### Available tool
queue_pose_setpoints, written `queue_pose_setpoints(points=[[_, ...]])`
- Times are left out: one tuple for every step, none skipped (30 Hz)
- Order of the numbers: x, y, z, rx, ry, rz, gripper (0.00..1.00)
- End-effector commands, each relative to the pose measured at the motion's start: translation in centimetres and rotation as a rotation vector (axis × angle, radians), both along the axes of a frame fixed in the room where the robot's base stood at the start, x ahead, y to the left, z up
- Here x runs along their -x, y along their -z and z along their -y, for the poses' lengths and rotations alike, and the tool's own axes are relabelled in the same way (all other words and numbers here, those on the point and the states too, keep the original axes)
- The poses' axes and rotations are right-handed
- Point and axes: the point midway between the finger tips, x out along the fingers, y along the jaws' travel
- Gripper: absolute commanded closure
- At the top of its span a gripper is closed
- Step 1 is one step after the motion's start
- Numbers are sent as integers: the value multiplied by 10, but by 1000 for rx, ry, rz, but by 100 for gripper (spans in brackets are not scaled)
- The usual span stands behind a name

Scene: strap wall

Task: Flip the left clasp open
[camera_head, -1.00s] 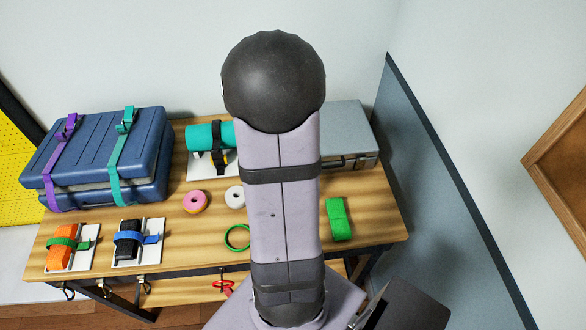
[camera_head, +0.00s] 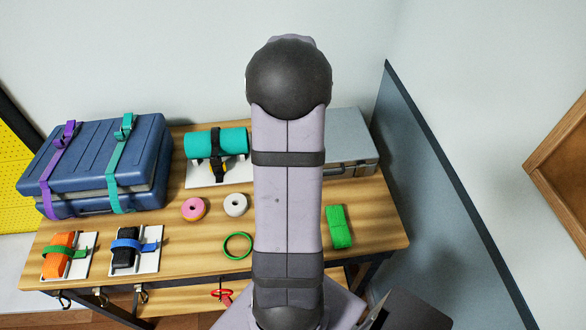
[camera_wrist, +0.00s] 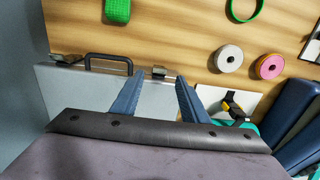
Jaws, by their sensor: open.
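The grey case (camera_head: 350,135) lies at the back right of the bench, partly behind my arm in the head view. In the wrist view, which is turned about, its front edge carries a dark handle (camera_wrist: 108,58) with a small metal clasp on each side. The left clasp (camera_wrist: 158,72) is at the handle's right there; it is too small to tell whether it is flipped. My gripper (camera_wrist: 156,83) is open and empty, its two blue-grey fingers over the case, with the clasp appearing between and just beyond the tips. The gap in depth is unclear. The head view hides my gripper.
A blue suitcase (camera_head: 90,150) with purple and teal straps stands at the left. A teal roll (camera_head: 215,141) is strapped on a white board. Tape rolls, a green ring (camera_head: 237,246) and a green strap bundle (camera_head: 338,227) lie on the bench. A blue-grey wall panel (camera_head: 440,190) is close right.

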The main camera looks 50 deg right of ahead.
Motion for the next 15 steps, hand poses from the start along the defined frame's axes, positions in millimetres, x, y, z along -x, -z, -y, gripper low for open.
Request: queue_pose_setpoints(points=[[1,5,-1,-4,0,-3,59],[1,9,-1,-5,0,-4,59],[1,14,-2,-5,0,-4,59],[1,18,-1,-5,0,-4,59],[1,22,-1,-5,0,-4,59],[1,27,-1,-5,1,-4,59],[1,31,-1,-5,1,-4,59],[1,35,-2,-5,1,-4,59],[1,40,-2,-4,1,-3,59],[1,43,-1,-4,1,-3,59],[1,46,-1,-4,1,-3,59],[1,50,-1,-4,1,-2,59],[1,52,-1,-4,1,-2,59],[1,55,-1,-4,1,-2,59],[1,57,-1,-2,1,-2,59]])
